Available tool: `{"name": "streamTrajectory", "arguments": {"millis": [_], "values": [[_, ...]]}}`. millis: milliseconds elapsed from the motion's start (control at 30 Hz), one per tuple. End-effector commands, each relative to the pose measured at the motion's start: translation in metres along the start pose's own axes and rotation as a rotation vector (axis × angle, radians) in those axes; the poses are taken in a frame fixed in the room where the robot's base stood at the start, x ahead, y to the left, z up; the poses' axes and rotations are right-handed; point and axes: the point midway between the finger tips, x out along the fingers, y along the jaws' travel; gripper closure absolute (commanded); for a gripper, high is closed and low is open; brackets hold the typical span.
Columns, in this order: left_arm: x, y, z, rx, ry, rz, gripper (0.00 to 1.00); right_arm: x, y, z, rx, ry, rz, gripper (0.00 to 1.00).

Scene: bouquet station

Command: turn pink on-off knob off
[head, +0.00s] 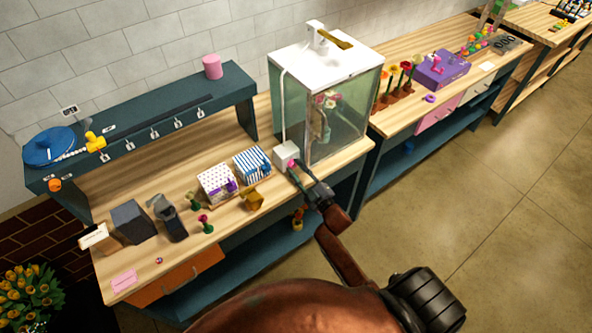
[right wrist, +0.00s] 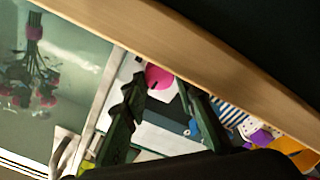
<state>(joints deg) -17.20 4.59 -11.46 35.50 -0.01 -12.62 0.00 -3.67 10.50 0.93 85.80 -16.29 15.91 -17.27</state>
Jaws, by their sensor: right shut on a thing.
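The pink on-off knob (head: 291,163) sits on the front of a small white box (head: 285,150) beside the glass cabinet. In the right wrist view the pink knob (right wrist: 158,77) shows between the two dark fingertips. My right gripper (head: 296,169) reaches in from the lower right and is shut on the knob; the fingers partly hide it in the head view. The same right gripper fills the lower middle of the wrist view (right wrist: 160,88). The knob's exact turn angle cannot be read. My left gripper is not in view.
The glass cabinet (head: 345,118) with a white top stands right of the box, with flowers inside. A blue striped box (head: 252,164) and a dotted box (head: 216,184) stand to the left on the wooden counter. Open floor (head: 470,200) lies to the right.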

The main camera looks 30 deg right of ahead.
Motion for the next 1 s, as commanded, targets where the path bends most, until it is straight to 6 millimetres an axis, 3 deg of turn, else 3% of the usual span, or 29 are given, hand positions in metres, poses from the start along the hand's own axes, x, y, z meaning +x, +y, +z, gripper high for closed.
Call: {"name": "streamTrajectory", "arguments": {"millis": [567,600,833,1000], "values": [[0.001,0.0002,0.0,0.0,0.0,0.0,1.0,0.0,-0.0002,-0.0001,-0.035,0.003,-0.003,0.98],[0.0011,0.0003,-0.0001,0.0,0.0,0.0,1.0,0.0,-0.0002,-0.0001,-0.035,0.003,-0.003,0.73],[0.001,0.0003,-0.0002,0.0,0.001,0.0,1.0,-0.0001,0.0,0.0,-0.034,0.002,-0.002,0.58],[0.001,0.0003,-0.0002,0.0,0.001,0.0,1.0,-0.0002,0.0001,0.0002,-0.034,0.002,-0.002,0.56]]}}
